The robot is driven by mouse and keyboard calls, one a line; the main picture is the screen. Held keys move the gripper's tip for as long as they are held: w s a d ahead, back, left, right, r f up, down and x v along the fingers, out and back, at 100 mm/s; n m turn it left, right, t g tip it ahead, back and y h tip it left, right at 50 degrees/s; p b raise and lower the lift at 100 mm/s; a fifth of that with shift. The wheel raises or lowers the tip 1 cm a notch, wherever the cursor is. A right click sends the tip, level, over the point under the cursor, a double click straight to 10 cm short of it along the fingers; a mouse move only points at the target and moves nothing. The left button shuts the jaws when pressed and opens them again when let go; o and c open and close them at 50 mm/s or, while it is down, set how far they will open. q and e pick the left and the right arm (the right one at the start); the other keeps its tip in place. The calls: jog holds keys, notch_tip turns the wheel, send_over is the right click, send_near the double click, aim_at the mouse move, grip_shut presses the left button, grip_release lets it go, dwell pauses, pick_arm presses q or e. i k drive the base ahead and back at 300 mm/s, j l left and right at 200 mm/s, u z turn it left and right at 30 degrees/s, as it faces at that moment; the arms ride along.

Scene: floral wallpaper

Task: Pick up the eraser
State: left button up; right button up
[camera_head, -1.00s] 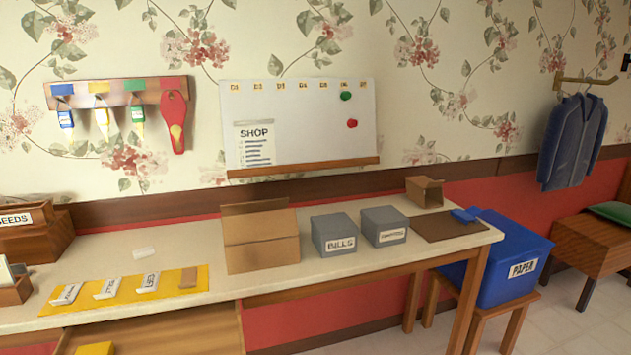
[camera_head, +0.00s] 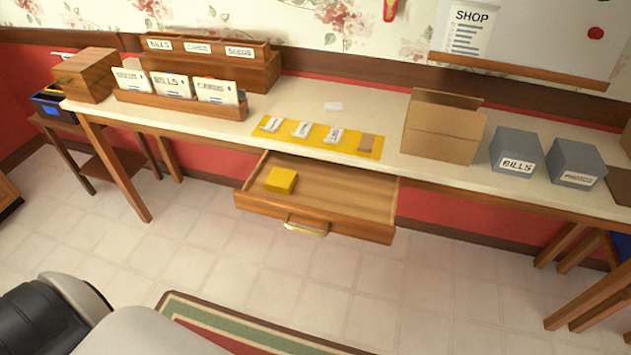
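No object in view is clearly marked as an eraser. A plain yellow block (camera_head: 281,180) lies in the open drawer (camera_head: 350,190), toward its left side. A small tan block (camera_head: 366,143) lies at the right end of the yellow mat (camera_head: 262,133) on the table. A small white piece (camera_head: 333,106) lies behind that mat. I cannot tell which of these, if any, is the eraser. Neither gripper is in view; only a dark and pale part of my body shows at bottom left.
The long table (camera_head: 395,165) holds an open cardboard box (camera_head: 440,133), grey boxes (camera_head: 514,155) and a wooden card rack (camera_head: 180,104). The drawer juts out in front. Tiled floor lies before it, with a striped rug (camera_head: 190,303) at the bottom.

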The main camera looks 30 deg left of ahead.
aim_at(329, 106)
jog(key=u, duration=0.85)
